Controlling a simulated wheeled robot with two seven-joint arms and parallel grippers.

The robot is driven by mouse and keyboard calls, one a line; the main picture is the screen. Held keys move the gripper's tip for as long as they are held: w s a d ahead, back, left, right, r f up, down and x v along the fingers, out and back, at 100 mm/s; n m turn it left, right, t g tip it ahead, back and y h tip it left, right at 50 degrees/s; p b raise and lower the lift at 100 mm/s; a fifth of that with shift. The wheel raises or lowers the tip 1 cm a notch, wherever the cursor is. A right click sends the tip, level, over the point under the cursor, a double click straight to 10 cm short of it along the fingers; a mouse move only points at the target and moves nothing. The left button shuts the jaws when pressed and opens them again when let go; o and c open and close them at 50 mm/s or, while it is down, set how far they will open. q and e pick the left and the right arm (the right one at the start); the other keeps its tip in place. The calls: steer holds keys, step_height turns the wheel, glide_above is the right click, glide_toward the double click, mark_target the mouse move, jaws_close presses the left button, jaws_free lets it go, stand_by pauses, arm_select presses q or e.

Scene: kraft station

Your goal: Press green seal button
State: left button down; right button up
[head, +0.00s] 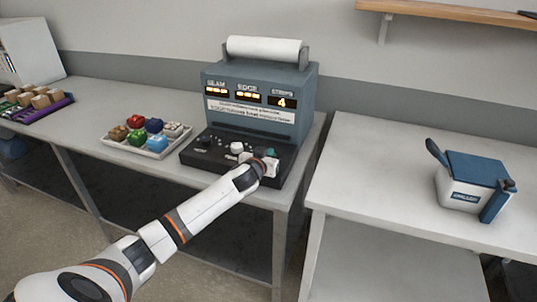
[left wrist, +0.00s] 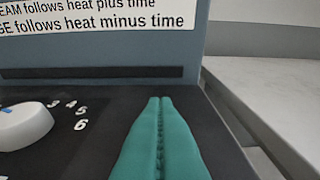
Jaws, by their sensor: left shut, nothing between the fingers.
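The grey-blue sealing machine (head: 258,90) stands on the left bench with a black control panel (head: 215,148) at its front. My left gripper (head: 271,152) is over the right part of this panel. Its two teal fingers are pressed together and empty, and in the left wrist view the fingertips (left wrist: 160,100) point toward the panel's back edge. I cannot make out a green seal button apart from the teal fingers; it may be hidden under them. I cannot tell whether the fingers touch the panel. My right gripper is not in view.
A white dial (left wrist: 25,125) with numbers lies left of the fingers. A tray (head: 148,148) of coloured blocks stands left of the machine, a purple tray (head: 60,106) of brown boxes farther left. A blue-and-white container (head: 472,183) stands on the right table (head: 370,180), otherwise clear.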

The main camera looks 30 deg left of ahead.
arm_select(q)
steer(key=shift+f+b, duration=0.3)
steer(key=shift+f, duration=0.6)
steer(key=shift+s+d, duration=0.1)
steer(key=shift+s, duration=0.05)
steer(key=shift+f, duration=0.1)
steer(key=r+p, duration=0.4)
steer(key=shift+w+r, duration=0.25)
steer(key=shift+r, duration=0.15)
steer(key=b+v, duration=0.1)
steer(key=v, duration=0.9)
steer(key=shift+s+r, duration=0.1)
steer(key=shift+s, duration=0.05)
